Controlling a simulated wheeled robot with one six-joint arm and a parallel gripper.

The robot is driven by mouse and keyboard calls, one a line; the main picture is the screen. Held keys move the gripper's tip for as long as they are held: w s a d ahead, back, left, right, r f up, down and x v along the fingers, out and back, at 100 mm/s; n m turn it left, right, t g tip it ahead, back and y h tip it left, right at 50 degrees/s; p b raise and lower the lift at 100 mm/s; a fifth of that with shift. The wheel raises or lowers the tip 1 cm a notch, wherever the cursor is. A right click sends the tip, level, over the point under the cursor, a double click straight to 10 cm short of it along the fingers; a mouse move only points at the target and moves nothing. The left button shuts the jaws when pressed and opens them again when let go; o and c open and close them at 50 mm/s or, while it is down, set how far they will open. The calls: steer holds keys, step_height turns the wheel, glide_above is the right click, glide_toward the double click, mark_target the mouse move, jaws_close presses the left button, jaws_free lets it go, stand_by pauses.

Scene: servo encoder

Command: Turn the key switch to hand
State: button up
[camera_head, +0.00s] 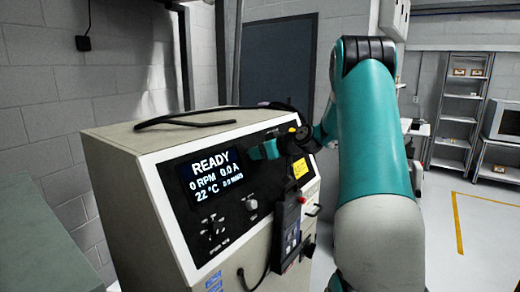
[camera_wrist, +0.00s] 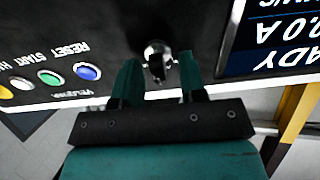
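The key switch (camera_wrist: 157,58) is a silver round piece on the black panel, seen upside down in the wrist view. My gripper (camera_wrist: 158,62) has its two teal fingers on either side of it, with dark gaps showing between fingers and switch. The fingers look open and not closed on it. I cannot tell which position the switch points to, and no label for it is readable. In the head view my gripper (camera_head: 264,150) is at the panel just right of the READY screen (camera_head: 215,174), and it hides the switch.
Blue, green, white and yellow buttons (camera_wrist: 88,72) lie left of my gripper in the wrist view. A black cable (camera_head: 180,122) lies on top.

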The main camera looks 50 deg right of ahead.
jaws_close()
steer(key=shift+m, duration=0.4)
steer(key=m, duration=0.2)
steer(key=m+b, duration=0.1)
steer(key=shift+d+m, duration=0.2)
steer(key=shift+m, duration=0.2)
steer(key=shift+d+f+m+h, duration=0.1)
steer(key=shift+m+h, duration=0.1)
steer(key=shift+m, duration=0.95)
steer(key=shift+d+m+h, duration=0.1)
steer(key=shift+m+h, duration=0.1)
steer(key=shift+m, duration=0.95)
jaws_free()
